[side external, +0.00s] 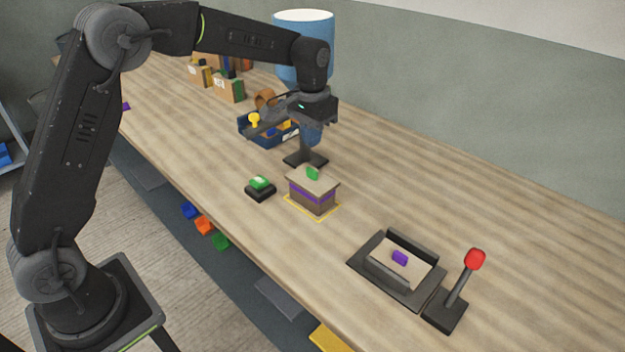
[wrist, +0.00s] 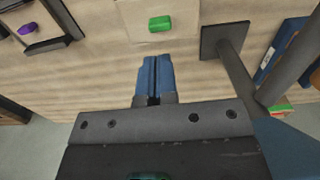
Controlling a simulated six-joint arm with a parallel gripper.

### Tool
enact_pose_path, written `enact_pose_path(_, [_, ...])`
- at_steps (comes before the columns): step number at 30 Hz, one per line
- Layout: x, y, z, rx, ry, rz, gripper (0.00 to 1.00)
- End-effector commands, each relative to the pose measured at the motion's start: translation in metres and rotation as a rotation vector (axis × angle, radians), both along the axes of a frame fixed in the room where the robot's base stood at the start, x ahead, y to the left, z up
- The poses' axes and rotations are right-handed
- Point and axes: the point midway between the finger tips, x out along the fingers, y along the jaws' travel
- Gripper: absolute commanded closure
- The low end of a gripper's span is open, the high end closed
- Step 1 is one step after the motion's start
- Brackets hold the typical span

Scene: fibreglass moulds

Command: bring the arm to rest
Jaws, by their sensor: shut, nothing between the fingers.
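My gripper (side external: 312,141) hangs over the middle of the bench, pointing down. Its blue fingers are together and empty; they also show closed in the wrist view (wrist: 153,62). In the side view it is above and behind a brown box (side external: 313,196) with a purple band and a green piece (side external: 312,173) on top. In the wrist view the green piece (wrist: 160,23) lies ahead of the fingertips, apart from them. The bench top (side external: 420,190) runs under the arm.
A black stand foot (side external: 306,160) is close to the gripper. Nearby are a green button (side external: 261,184), a blue tray (side external: 248,131), a black mould (side external: 368,268) with a purple piece (side external: 399,257), and a red-knobbed lever (side external: 474,260). The right rear bench is clear.

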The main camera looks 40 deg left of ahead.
Motion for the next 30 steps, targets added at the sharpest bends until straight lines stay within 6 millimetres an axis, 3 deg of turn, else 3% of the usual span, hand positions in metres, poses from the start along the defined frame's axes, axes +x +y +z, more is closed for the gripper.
enact_pose_path(7, [-0.002,0.0,0.003,0.0,-0.005,0.0,1.0])
enact_pose_path(11, [-0.016,-0.001,0.022,0.001,-0.035,0.0,1.0])
enact_pose_path(14, [-0.041,-0.003,0.048,0.002,-0.082,0.0,1.0])
enact_pose_path(21, [-0.123,-0.007,0.096,0.003,-0.21,-0.001,1.0])
enact_pose_path(25, [-0.17,-0.009,0.108,0.003,-0.282,-0.001,1.0])
enact_pose_path(30, [-0.23,-0.011,0.107,0.002,-0.371,-0.001,1.0])
